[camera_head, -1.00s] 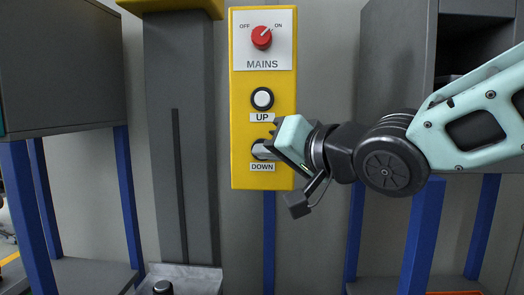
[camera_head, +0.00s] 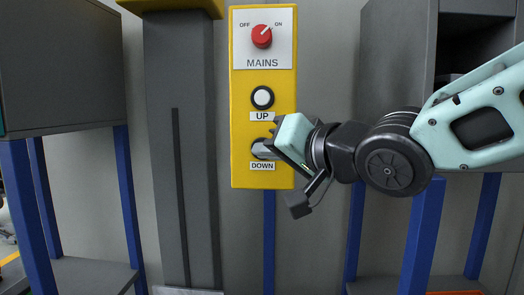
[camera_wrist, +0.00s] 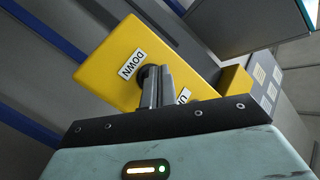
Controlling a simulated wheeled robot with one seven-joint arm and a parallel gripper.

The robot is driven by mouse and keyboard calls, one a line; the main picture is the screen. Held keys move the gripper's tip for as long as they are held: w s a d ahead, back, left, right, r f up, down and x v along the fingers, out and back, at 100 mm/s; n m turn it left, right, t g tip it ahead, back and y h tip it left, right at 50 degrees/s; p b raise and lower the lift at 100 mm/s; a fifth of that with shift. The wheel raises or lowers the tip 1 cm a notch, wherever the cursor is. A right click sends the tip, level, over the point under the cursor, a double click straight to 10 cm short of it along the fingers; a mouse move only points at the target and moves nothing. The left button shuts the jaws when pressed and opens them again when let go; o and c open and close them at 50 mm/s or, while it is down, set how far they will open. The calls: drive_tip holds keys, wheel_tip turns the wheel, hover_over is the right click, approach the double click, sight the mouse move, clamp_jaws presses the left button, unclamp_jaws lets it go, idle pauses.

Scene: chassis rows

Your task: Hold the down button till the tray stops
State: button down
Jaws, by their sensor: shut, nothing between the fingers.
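The yellow control box (camera_head: 240,120) is upright on the wall. My gripper (camera_head: 262,149) is shut and empty, its fingertips at the down button (camera_head: 255,146) above the "DOWN" label. The fingertips cover most of that button; its dark ring shows at the edge. In the wrist view the shut fingers (camera_wrist: 156,84) meet the button's dark ring (camera_wrist: 140,77) beside the "DOWN" label. The white up button (camera_head: 262,98) is uncovered above. The tray (camera_head: 187,291) shows only as a thin edge at the bottom of the head view, below the grey column.
The red mains knob (camera_head: 262,37) points to ON. The grey column (camera_head: 182,150) stands left of the box. Grey cabinets on blue legs flank it, at left (camera_head: 62,70) and right (camera_head: 395,70). Wall beside the box is bare.

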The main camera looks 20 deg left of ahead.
drive_tip(key=shift+s+d, duration=0.15)
drive_tip(key=shift+s, duration=0.45)
drive_tip(key=shift+s+d+b, duration=0.2)
drive_tip(key=shift+s+b, duration=0.25)
drive_tip(key=shift+s, duration=0.35)
drive_tip(key=shift+s+d+b, duration=0.15)
drive_tip(key=shift+s+b, duration=0.25)
drive_tip(key=shift+s, duration=0.45)
drive_tip(key=shift+s+d+b, duration=0.2)
drive_tip(key=shift+s+b, duration=0.25)
drive_tip(key=shift+s, duration=0.35)
